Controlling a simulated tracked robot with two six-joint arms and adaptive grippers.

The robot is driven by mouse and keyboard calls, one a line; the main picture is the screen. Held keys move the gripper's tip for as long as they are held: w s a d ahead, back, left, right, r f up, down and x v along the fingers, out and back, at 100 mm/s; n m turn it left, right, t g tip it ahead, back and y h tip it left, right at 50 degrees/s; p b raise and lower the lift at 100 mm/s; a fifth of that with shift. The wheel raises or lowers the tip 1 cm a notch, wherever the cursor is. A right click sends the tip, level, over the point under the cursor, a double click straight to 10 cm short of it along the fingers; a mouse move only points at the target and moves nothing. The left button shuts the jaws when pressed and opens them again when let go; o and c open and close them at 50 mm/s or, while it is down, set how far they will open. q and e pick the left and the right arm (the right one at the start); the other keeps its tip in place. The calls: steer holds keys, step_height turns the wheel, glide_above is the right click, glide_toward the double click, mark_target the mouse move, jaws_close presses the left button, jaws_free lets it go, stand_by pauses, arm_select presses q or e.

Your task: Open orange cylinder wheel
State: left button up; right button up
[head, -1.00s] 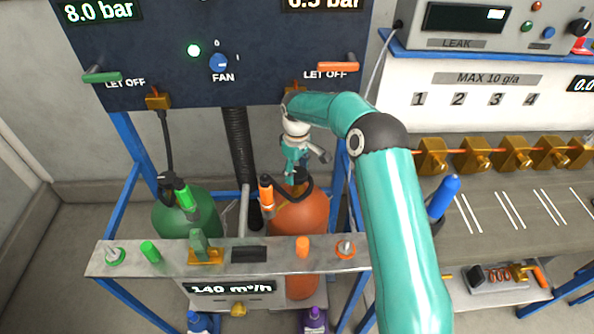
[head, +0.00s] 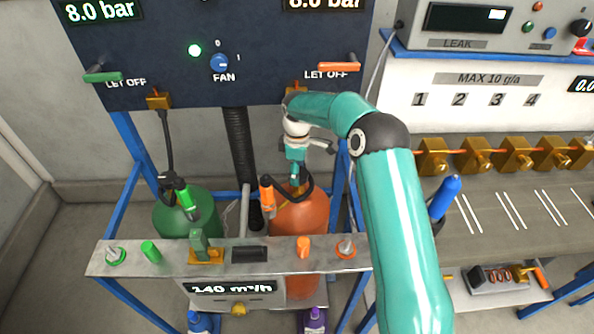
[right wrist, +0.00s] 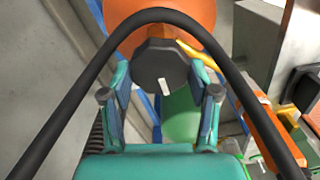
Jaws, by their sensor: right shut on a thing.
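The orange cylinder (head: 300,218) stands upright in the blue frame, and its orange top also shows in the right wrist view (right wrist: 185,15). Its wheel (right wrist: 160,68) is a dark knob with a white mark, seen between the two fingers of my right gripper (right wrist: 160,90). In the head view my right gripper (head: 297,178) reaches down onto the cylinder's top and hides most of the wheel. It is shut on the wheel. The right display (head: 322,4) reads 8.0 bar, partly cut off. My left gripper is out of view.
A black hose (right wrist: 72,95) loops around the gripper in the right wrist view. A green cylinder (head: 187,215) stands to the left. A metal shelf (head: 225,258) with handles runs in front, and an orange torch (head: 267,192) hangs left of the gripper.

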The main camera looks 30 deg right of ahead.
steer(key=shift+r, duration=0.15)
steer(key=o, duration=1.1)
steer(key=shift+o, duration=0.2)
step_height(320, 180, up, 12)
